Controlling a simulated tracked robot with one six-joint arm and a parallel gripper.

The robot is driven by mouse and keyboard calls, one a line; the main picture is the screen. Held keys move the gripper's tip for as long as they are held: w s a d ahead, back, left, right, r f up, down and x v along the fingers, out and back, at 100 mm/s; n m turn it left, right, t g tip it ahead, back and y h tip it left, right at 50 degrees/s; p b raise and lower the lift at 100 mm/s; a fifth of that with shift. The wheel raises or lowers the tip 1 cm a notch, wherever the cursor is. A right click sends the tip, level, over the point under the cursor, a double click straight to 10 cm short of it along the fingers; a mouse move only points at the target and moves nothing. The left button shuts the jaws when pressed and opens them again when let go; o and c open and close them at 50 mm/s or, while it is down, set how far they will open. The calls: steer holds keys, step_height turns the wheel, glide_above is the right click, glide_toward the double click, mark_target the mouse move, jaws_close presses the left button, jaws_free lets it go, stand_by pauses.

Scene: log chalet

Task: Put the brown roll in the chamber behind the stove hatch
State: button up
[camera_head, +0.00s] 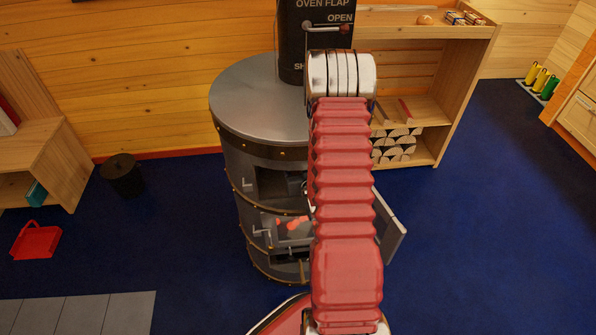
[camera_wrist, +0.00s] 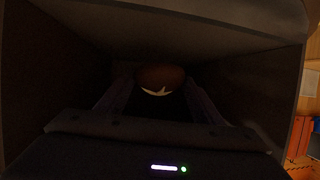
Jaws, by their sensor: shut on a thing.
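The brown roll (camera_wrist: 161,76) shows in the wrist view, with a pale mark on its lower side. My gripper (camera_wrist: 160,92) is shut on it, one finger at each side. Dark walls surround both, so the gripper and roll are inside a box-like chamber (camera_wrist: 60,75). Whether the roll touches the chamber floor is too dark to tell. In the head view the round grey stove (camera_head: 255,100) stands ahead, with a dark upper opening (camera_head: 275,184) and an orange glow in a lower one. An open door panel (camera_head: 391,226) sticks out at its right. My arm hides the gripper and roll there.
A flue (camera_head: 292,45) marked "OVEN FLAP", with a lever (camera_head: 325,27) near OPEN, rises from the stove. A wooden shelf (camera_head: 450,110) with logs stands right behind it. The blue floor at right is clear.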

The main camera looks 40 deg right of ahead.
mark_target(299, 172)
steer(key=shift+d, duration=0.1)
steer(key=shift+w+d, duration=0.2)
steer(key=shift+w, duration=0.1)
steer(key=shift+w+d+f, duration=0.1)
steer(key=shift+w+f, duration=0.05)
steer(key=shift+f, duration=0.75)
steer(key=shift+w+d+f, duration=0.1)
steer(key=shift+w+f, duration=0.05)
steer(key=shift+f, duration=0.7)
steer(key=shift+a, duration=0.1)
steer(key=o, duration=1)
steer(key=shift+o, duration=0.2)
steer(key=v, duration=1.2)
steer(key=shift+r, duration=0.1)
